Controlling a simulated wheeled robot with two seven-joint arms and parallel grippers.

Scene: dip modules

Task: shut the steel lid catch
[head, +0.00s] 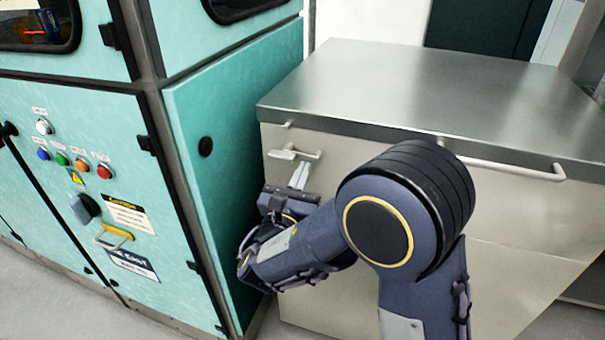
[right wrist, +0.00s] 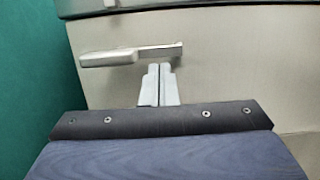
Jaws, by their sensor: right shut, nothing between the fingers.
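The steel cabinet (head: 420,190) has a steel lid (head: 430,85) lying flat on top. The catch (head: 295,153) is a small light handle on the upper left of the cabinet front, sticking out level. In the right wrist view the catch (right wrist: 125,56) lies across the upper left, its thicker grip end to the left. My right gripper (head: 300,173) is shut and empty, its fingertips just below the catch. In the right wrist view the fingers (right wrist: 160,72) point at the catch's right part; I cannot tell whether they touch it. My left gripper is not in view.
A long bar handle (head: 505,168) runs along the lid's front edge at the right. A teal machine (head: 235,165) with buttons (head: 62,158) stands close on the left, leaving little room beside the catch. Grey floor shows at the lower left.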

